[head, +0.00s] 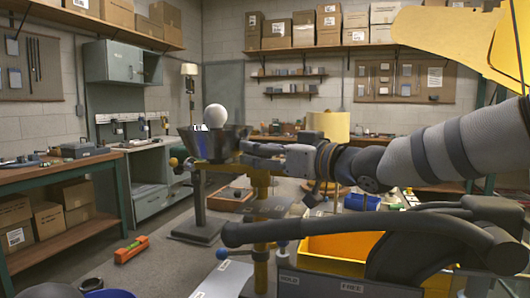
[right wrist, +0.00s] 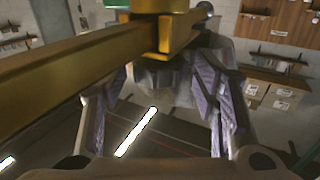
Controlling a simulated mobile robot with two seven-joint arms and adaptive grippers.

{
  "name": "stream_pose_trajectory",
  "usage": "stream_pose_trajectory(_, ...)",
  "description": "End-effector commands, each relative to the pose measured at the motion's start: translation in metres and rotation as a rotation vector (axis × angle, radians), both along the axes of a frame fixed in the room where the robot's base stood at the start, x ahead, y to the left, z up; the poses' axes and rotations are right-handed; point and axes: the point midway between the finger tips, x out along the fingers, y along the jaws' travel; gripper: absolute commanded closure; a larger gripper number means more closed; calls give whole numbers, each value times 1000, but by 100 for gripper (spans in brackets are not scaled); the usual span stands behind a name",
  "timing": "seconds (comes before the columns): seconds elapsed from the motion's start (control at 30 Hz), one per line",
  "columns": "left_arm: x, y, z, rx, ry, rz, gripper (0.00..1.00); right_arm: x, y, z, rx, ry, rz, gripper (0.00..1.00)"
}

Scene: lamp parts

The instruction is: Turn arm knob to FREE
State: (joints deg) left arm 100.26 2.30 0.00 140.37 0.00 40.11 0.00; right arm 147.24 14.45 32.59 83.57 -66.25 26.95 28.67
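The lamp has a brass post (head: 261,190) and a brass crossbar (head: 222,166), with a dark shade (head: 228,142) and a white bulb (head: 215,115) above the bar. A blue-ended lever (head: 281,246) crosses the lower post. Labels reading HOLD (head: 288,280) and FREE (head: 352,287) are below it. I cannot tell which part is the arm knob. My right gripper (head: 250,152) is by the upper post. In the right wrist view its fingers (right wrist: 160,115) are spread, and a brass bar (right wrist: 85,75) with a collar crosses in front of them. My left gripper is out of view.
A yellow bin (head: 340,246) stands below my right arm. A wooden bench (head: 60,168) is at left, and an orange level (head: 131,249) lies on the floor. A grey cabinet (head: 122,63) and shelved boxes (head: 277,33) line the walls.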

Motion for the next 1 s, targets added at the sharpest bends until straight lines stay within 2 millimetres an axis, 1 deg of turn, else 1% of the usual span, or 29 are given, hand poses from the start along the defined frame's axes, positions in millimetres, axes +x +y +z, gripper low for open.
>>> stream_pose_trajectory(0.03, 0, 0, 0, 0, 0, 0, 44, 0, 0, 0, 0, 0, 0, 60)
stream_pose_trajectory(0.07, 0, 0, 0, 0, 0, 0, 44, 0, 0, 0, 0, 0, 0, 67)
stream_pose_trajectory(0.1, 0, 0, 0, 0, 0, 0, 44, 0, 0, 0, 0, 0, 0, 76)
stream_pose_trajectory(0.17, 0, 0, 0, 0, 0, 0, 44, 0, 0, 0, 0, 0, 0, 89)
stream_pose_trajectory(0.2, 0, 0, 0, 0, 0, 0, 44, 0, 0, 0, 0, 0, 0, 93)
stream_pose_trajectory(0.37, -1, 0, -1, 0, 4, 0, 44, 1, -1, 1, 5, -6, 16, 93)
stream_pose_trajectory(0.53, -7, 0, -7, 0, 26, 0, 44, 5, -2, 0, 9, -11, 113, 92)
stream_pose_trajectory(0.73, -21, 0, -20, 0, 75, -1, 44, 6, -3, -3, 4, -5, 246, 92)
stream_pose_trajectory(1.0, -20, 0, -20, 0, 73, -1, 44, 3, -3, 2, -1, -3, 272, 92)
